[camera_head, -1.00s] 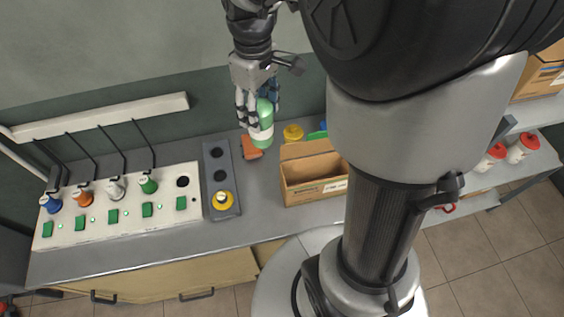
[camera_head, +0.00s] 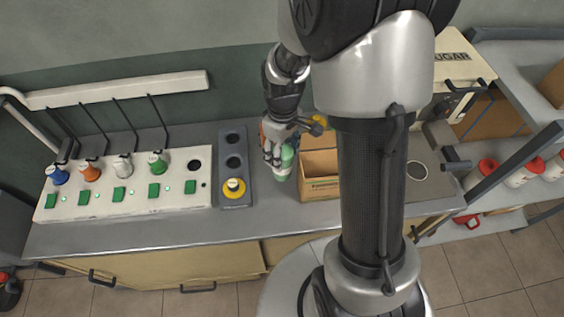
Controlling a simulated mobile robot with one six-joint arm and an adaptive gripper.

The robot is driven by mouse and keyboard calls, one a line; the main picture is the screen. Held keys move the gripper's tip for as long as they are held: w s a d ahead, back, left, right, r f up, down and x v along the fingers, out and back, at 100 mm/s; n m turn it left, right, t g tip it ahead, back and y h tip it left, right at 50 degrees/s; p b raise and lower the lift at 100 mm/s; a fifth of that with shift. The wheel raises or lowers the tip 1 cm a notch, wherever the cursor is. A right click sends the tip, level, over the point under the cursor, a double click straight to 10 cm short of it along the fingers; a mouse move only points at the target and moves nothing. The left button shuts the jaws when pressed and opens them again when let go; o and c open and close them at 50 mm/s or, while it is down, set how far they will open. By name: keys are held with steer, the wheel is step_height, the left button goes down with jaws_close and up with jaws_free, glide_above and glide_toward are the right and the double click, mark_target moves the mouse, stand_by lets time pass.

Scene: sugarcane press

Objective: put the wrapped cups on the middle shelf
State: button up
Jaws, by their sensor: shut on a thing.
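My gripper (camera_head: 279,152) is shut on a green-and-white cylinder (camera_head: 283,166), low over the counter, just left of an open cardboard box (camera_head: 321,190). I cannot tell whether the cylinder touches the counter. No item is clearly recognisable as wrapped cups. A grey shelf unit stands at the right. White containers with red tops, one of them here (camera_head: 527,171), stand on one of its shelves (camera_head: 507,200). My arm and column hide part of the counter and the near side of the unit.
A white panel (camera_head: 130,208) with green buttons and coloured bottles fills the counter's left. A grey holder (camera_head: 236,140) with a yellow-collared item (camera_head: 234,187) is beside it.

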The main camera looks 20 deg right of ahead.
steer(key=shift+f+b, duration=0.7)
steer(key=shift+f, duration=1.35)
steer(key=shift+f, duration=0.15)
steer(key=o, duration=1.1)
steer(key=shift+o, duration=0.2)
